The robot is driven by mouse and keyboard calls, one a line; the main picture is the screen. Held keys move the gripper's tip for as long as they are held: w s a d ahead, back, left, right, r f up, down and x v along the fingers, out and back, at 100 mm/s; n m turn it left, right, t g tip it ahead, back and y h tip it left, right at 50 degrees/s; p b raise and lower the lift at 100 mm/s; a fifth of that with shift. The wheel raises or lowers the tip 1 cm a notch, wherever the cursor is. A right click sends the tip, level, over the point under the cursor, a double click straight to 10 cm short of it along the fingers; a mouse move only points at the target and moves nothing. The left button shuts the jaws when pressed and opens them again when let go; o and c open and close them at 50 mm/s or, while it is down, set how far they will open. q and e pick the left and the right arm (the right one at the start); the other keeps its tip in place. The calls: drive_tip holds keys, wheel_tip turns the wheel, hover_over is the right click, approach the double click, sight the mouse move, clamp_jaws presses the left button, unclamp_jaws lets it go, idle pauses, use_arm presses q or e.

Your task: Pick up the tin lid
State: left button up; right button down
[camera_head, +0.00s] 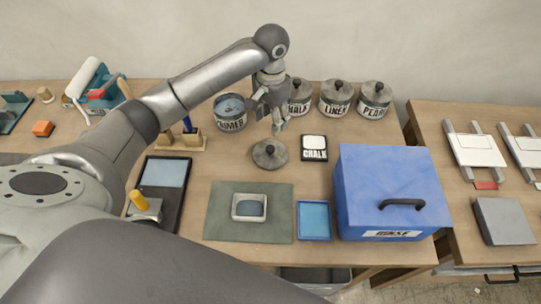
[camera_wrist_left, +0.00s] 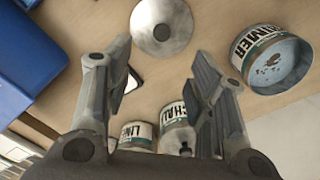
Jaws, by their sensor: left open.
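The tin lid (camera_head: 270,153), a round grey metal disc with a dark knob, lies on the wooden table in front of the open PRIMER tin (camera_head: 230,115). My left gripper (camera_head: 277,124) is open and empty, above the table just behind the lid in the head view. In the left wrist view the lid (camera_wrist_left: 162,25) shows beyond the two spread fingertips (camera_wrist_left: 164,52), apart from them. The PRIMER tin also shows at the right of that view (camera_wrist_left: 270,62), with blue residue inside. My right gripper is not in view.
A blue box (camera_head: 388,185) stands further right. A green mat (camera_head: 220,222) with a small dish (camera_head: 249,208) lies in front.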

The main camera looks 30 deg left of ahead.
use_arm(q)
wheel_tip(320, 180, down, 3)
drive_tip(key=b, duration=0.2)
hover_over(270, 148)
wheel_tip(270, 148, down, 5)
drive_tip(key=shift+d+f, duration=0.15)
drive_tip(key=shift+f+p, duration=0.45)
drive_tip(key=shift+f, duration=0.15)
wheel_tip(270, 148, down, 4)
drive_tip(key=shift+r+p, duration=0.2)
drive_tip(key=shift+p, duration=0.5)
drive_tip(key=shift+f, duration=0.55)
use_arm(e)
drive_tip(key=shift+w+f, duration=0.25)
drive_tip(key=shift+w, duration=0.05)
use_arm(q)
drive_tip(key=shift+c, duration=1)
clamp_jaws()
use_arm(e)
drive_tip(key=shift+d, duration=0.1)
